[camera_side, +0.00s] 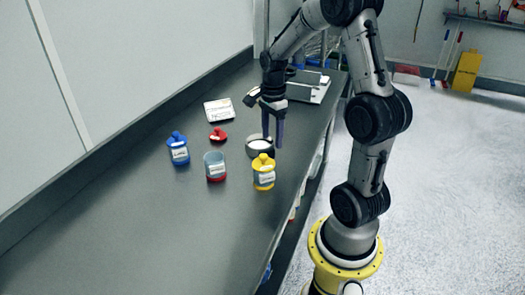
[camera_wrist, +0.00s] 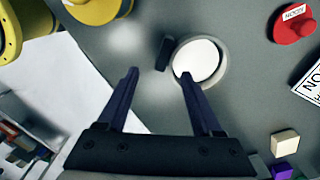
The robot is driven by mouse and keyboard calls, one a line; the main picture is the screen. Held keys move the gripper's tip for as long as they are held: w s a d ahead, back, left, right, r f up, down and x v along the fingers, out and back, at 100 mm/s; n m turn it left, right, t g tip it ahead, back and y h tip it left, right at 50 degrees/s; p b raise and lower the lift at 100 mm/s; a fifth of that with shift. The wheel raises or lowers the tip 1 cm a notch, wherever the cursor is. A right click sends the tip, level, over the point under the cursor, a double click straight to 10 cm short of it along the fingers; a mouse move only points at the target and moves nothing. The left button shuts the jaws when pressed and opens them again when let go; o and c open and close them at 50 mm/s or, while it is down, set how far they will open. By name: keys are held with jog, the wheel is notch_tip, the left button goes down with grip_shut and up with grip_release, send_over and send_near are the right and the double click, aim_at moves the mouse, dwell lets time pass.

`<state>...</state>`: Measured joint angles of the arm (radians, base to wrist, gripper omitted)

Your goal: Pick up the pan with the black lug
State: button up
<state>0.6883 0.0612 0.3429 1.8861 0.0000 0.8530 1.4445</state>
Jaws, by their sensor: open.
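The pan (camera_wrist: 225,62) is a round grey dish with a white inside, standing on the grey bench in the wrist view. Its black lug (camera_wrist: 165,53) sticks out on the left side. My gripper (camera_wrist: 158,75) is open and empty. In the wrist view the lug appears between and just ahead of its two purple fingertips, and the right fingertip overlaps the pan's near edge. In the side view my gripper (camera_side: 272,141) points down at the pan; the lug is hidden there.
A yellow-lidded jar (camera_side: 263,172) stands close to the pan. An open red-based jar (camera_side: 215,167), a red lid (camera_side: 217,135), a blue jar (camera_side: 178,149) and a white labelled card (camera_side: 218,111) are farther left.

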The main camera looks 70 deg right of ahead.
aim_at(272, 148)
jog(key=shift+w+d+f, duration=0.1)
jog(key=shift+d+f, duration=0.05)
jog(key=shift+f, duration=1.3)
jog(key=shift+d+f, duration=0.15)
jog(key=shift+f, duration=1.3)
grip_shut()
jog(key=shift+r, duration=0.1)
